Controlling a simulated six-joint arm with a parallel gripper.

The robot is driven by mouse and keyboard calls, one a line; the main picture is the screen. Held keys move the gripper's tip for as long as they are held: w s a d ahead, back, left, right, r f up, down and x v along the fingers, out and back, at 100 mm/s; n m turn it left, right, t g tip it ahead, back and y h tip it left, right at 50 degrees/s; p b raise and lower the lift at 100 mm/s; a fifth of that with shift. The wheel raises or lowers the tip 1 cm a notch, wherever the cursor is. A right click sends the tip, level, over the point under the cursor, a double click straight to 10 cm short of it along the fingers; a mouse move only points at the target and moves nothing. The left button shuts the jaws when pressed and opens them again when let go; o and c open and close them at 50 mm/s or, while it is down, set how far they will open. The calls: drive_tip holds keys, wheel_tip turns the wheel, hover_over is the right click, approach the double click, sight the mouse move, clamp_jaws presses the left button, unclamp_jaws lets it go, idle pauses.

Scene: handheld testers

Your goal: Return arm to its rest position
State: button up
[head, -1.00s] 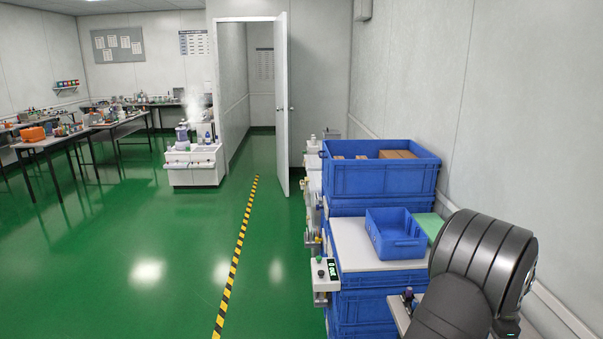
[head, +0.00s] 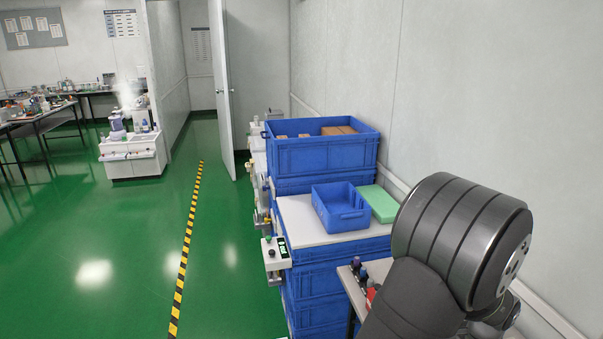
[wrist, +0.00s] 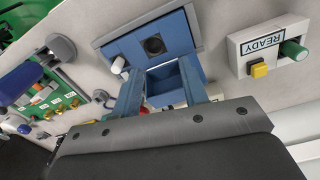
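My gripper (wrist: 160,68) shows in the wrist view with its two blue-grey fingers spread apart. I see nothing clearly held between them. Beyond the fingertips lies a blue fixture (wrist: 178,34) with a dark square opening, on a pale bench top. Part of it shows in the gap between the fingers; whether the fingers touch it cannot be told. In the head view my dark, rounded arm links fill the lower right, and the gripper itself is out of that picture.
In the wrist view a READY box (wrist: 262,50) with yellow and green knobs is at right, a green board (wrist: 62,103) at left. In the head view, stacked blue crates (head: 322,153), a small blue bin (head: 340,208) and a green block (head: 377,203) stand near my arm. Open floor lies left.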

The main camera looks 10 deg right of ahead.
drive_tip(key=shift+s+a+f, duration=0.2)
drive_tip(key=shift+s+f, duration=0.25)
drive_tip(key=shift+f, duration=0.5)
drive_tip(key=shift+r, duration=0.3)
drive_tip(key=w+d+r, duration=0.1)
drive_tip(key=w+r, duration=0.1)
drive_tip(key=w, duration=0.8)
drive_tip(key=w+d+r, duration=0.1)
drive_tip(key=w+r, duration=0.1)
drive_tip(key=w, duration=0.8)
drive_tip(key=shift+d+r, duration=0.15)
drive_tip(key=shift+d, duration=0.15)
